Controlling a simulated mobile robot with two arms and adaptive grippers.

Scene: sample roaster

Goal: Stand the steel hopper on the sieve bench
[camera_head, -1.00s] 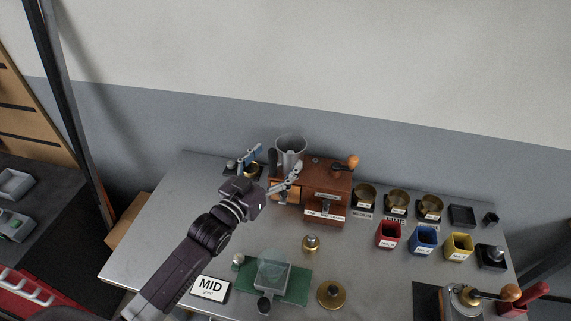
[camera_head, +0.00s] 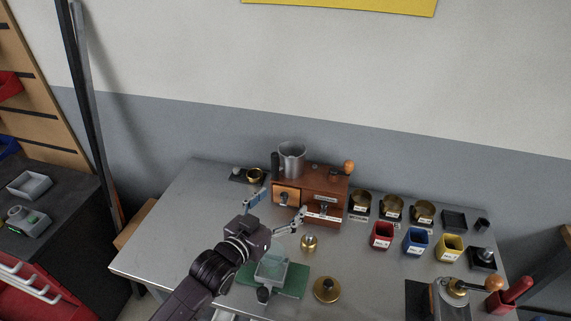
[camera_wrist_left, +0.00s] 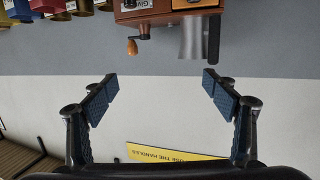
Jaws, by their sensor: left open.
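The steel hopper (camera_head: 291,158), a grey cup-like vessel, stands upright at the left end of the brown wooden grinder (camera_head: 325,184). A dark upright handle (camera_head: 275,166) is beside it. My left gripper (camera_head: 277,206) is open and empty, in front of the grinder and nearer to me than the hopper, apart from it. In the left wrist view, which is upside down, the hopper (camera_wrist_left: 193,38) shows beyond the open fingers (camera_wrist_left: 161,80). No label in view marks which surface is the sieve bench. My right gripper is not in view.
The metal table (camera_head: 165,245) carries brass cups (camera_head: 393,207), red, blue and yellow bins (camera_head: 416,241), a green mat (camera_head: 293,283) and a brass disc (camera_head: 326,289). Its left part is clear. A dark bench (camera_head: 62,205) with grey trays stands at the far left.

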